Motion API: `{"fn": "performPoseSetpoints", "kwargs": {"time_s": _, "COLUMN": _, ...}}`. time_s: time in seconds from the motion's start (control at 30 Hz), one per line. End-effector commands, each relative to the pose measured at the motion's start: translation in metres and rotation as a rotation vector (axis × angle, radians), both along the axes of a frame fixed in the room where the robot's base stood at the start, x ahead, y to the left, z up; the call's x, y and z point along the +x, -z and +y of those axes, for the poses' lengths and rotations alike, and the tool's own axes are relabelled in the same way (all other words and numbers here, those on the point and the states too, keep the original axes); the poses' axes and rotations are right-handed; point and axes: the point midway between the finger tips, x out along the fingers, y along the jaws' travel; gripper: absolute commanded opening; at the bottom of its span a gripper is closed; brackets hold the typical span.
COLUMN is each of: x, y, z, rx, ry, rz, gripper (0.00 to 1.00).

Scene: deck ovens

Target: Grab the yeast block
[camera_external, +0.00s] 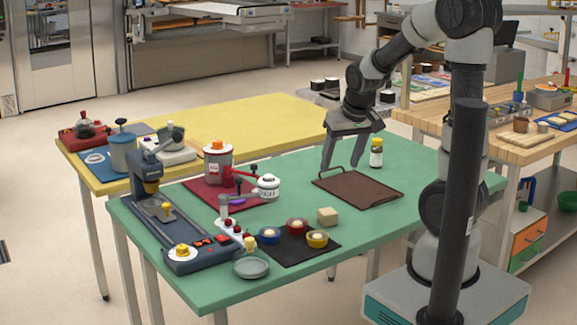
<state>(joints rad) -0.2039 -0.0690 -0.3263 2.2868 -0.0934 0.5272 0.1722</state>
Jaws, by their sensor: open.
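A small pale beige cube (327,217), which looks like the yeast block, sits on the green table (221,291), at the back right corner of a black mat (293,252). My gripper (341,166) hangs fingers down over the back left part of a brown tray or board (370,189). It is open, with nothing seen between its fingers. It is behind and slightly right of the cube in the picture, apart from it. Nothing hides the cube.
A yellow-capped jar (376,152) stands behind the brown board. A red-handled canister (218,163) and a white pot (268,187) stand further left. The table right of the cube is clear.

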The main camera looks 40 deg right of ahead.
Motion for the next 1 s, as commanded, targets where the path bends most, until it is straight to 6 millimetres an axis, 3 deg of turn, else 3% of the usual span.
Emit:
{"fn": "performPoseSetpoints", "kwargs": {"time_s": 0.03, "x": 0.005, "y": 0.015, "z": -0.003, "rx": -0.008, "ry": 0.007, "rz": 0.006, "gripper": 0.57}}
{"fn": "performPoseSetpoints", "kwargs": {"time_s": 0.23, "x": 0.016, "y": 0.038, "z": -0.008, "rx": -0.014, "ry": 0.018, "rz": 0.008, "gripper": 0.57}}
{"fn": "performPoseSetpoints", "kwargs": {"time_s": 0.6, "x": 0.044, "y": 0.112, "z": -0.016, "rx": -0.014, "ry": 0.017, "rz": 0.009, "gripper": 0.57}}
{"fn": "performPoseSetpoints", "kwargs": {"time_s": 1.0, "x": 0.057, "y": 0.148, "z": -0.018, "rx": -0.013, "ry": 0.017, "rz": 0.007, "gripper": 0.57}}
